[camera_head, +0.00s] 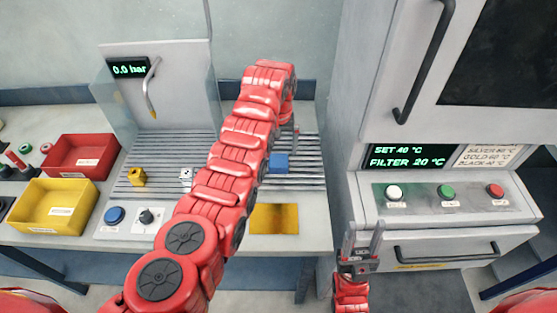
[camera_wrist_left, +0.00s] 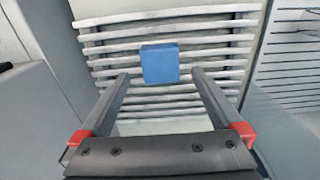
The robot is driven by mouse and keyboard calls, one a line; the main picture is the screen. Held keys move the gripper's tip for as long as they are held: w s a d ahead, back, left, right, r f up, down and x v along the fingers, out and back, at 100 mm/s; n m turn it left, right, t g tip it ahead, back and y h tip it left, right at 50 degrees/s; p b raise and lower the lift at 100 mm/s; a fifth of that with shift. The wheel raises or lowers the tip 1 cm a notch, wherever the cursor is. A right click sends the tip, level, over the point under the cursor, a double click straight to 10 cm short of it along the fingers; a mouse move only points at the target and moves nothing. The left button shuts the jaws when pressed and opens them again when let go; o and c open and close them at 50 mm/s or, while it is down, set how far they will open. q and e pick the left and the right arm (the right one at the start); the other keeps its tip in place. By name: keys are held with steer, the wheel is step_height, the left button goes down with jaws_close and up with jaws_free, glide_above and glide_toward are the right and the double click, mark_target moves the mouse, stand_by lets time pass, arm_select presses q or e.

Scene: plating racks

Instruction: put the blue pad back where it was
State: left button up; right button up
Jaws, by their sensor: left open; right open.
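The blue pad (camera_head: 279,163) lies on the slatted rack (camera_head: 310,183), right of my left arm. In the left wrist view the blue pad (camera_wrist_left: 160,64) rests on pale slats, just beyond and between the fingertips. My left gripper (camera_wrist_left: 160,76) is open and empty, pointing at the pad without holding it. In the head view that gripper is mostly hidden behind my red arm. My right gripper (camera_head: 364,234) is open and empty, in front of the grey cabinet at lower right.
A yellow square (camera_head: 274,218) marks the bench front. Red (camera_head: 80,155) and yellow (camera_head: 55,206) bins stand left. The cabinet (camera_head: 430,190) with buttons stands right.

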mark_target(279, 162)
arm_select(q)
steer(key=shift+r, duration=2.25)
